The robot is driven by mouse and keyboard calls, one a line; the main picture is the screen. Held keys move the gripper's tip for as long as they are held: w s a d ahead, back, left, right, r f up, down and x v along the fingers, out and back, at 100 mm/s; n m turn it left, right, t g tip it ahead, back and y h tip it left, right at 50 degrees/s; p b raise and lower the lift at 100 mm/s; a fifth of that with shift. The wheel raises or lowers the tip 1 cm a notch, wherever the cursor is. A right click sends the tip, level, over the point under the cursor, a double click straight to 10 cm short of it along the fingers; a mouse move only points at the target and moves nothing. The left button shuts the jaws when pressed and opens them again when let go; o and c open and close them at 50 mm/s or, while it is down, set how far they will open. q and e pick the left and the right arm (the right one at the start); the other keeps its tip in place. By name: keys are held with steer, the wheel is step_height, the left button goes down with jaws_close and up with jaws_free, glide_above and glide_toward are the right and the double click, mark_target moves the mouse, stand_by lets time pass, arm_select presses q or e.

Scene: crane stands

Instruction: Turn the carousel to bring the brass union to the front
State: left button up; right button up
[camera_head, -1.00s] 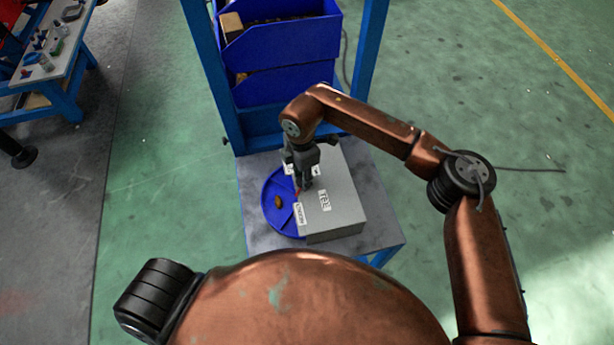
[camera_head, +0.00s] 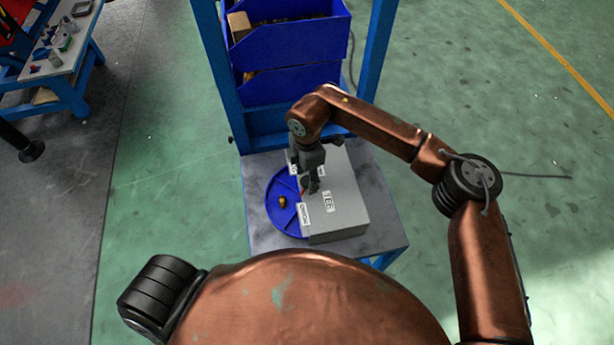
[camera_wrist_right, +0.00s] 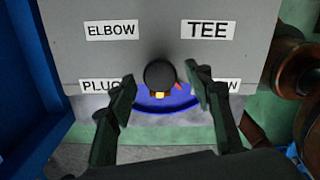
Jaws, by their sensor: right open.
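The blue round carousel (camera_head: 282,218) lies on a small grey-topped stand, partly covered by a grey box (camera_head: 345,212) with white labels. A small brass-coloured piece (camera_head: 283,202) lies on its exposed left part; I cannot tell whether it is the union. My right gripper (camera_head: 313,188) points down at the box's left side, over the carousel. In the right wrist view its open fingers (camera_wrist_right: 158,97) stand either side of a dark round knob-like part (camera_wrist_right: 160,75), with blue carousel, yellow and red bits behind. Contact is unclear. My left gripper is out of view.
Labels on the box include TEE (camera_wrist_right: 208,29), ELBOW (camera_wrist_right: 111,31) and a partly hidden PLUG. Blue bins (camera_head: 290,80) stand in a blue frame behind the stand. A workbench (camera_head: 62,50) is at far left.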

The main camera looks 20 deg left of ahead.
step_height(320, 180, up, 12)
stand_by(0.4)
stand_by(0.4)
